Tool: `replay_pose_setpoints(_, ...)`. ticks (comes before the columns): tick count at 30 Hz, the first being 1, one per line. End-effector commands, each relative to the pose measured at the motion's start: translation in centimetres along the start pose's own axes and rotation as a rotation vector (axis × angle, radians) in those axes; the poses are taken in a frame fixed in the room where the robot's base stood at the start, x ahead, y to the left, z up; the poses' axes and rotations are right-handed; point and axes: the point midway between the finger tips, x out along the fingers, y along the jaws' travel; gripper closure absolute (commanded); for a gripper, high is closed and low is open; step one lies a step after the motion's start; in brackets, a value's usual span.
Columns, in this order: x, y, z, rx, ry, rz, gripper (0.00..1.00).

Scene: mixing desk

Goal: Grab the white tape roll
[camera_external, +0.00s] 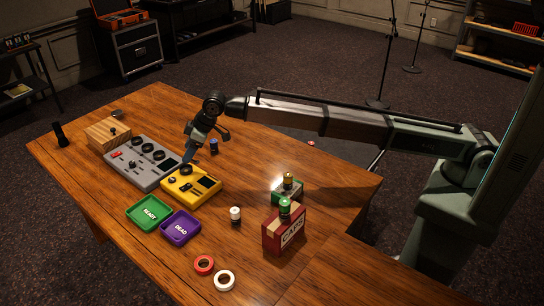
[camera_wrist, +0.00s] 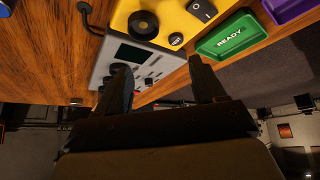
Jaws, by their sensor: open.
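The white tape roll (camera_external: 224,280) lies flat near the front edge of the wooden desk in the external view, beside a red tape roll (camera_external: 204,265). My gripper (camera_external: 199,148) is over the far left part of the desk, above the yellow device (camera_external: 190,184) and the grey mixer (camera_external: 146,163), well away from the white roll. In the wrist view my gripper (camera_wrist: 165,85) has its two dark fingers spread with nothing between them. The white roll does not show in the wrist view.
A green READY tray (camera_external: 149,213) and a purple DEAD tray (camera_external: 181,227) lie between the devices and the rolls. The desk's right front is bare.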

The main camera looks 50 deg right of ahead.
Motion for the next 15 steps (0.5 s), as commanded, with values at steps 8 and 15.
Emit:
replay_pose_setpoints(8, -1.2, -17.0, 1.4, -0.295, -0.193, -0.097, 0.31)
replay_pose_setpoints(15, -4.1, -30.3, 4.5, -0.550, -0.352, -0.174, 0.31)
